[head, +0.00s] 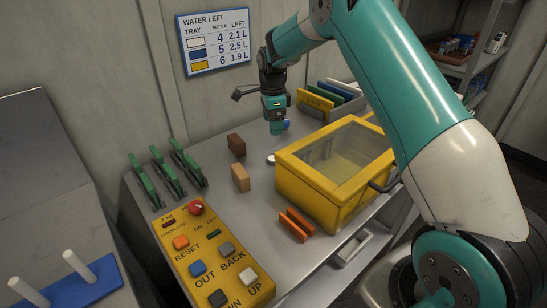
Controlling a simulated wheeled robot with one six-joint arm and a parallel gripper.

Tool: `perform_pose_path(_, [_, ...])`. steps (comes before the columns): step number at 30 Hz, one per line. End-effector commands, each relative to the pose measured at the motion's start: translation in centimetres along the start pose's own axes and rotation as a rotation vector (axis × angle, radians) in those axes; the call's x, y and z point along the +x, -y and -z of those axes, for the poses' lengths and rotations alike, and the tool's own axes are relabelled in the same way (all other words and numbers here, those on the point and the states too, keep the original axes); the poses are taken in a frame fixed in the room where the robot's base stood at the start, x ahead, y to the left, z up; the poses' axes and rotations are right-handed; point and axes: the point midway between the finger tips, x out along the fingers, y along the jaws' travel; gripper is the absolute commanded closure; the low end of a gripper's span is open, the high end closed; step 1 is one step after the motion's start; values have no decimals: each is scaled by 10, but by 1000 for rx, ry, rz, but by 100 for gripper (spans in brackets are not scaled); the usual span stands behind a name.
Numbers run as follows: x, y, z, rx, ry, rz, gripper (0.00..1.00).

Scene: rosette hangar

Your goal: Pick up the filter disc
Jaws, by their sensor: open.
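A small pale round piece (271,159), which looks like the filter disc, lies on the grey bench top in the head view. It is close beside the left corner of the yellow clear-lidded box (318,195), and the box may hide part of it. My gripper (277,130) points down above the bench, behind and above the pale piece and apart from it. It holds nothing that I can see, and its fingers are too small to make out well. A small blue thing (287,124) shows right beside the fingertips; I cannot tell what it is.
A dark brown block (236,145) and a tan block (240,178) stand left of the pale piece. Green clips (168,172), a yellow button panel (207,257) and orange pieces (296,224) are nearer. A rack of coloured plates (318,103) stands behind the box.

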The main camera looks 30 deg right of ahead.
Motion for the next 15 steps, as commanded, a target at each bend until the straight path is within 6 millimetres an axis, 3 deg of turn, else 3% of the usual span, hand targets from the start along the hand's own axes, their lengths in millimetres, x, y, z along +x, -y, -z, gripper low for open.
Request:
perform_pose_path(7, [52, -1, 0, -2, 0, -3, 24])
perform_pose_path(15, [75, -1, -1, -4, 1, -1, 24])
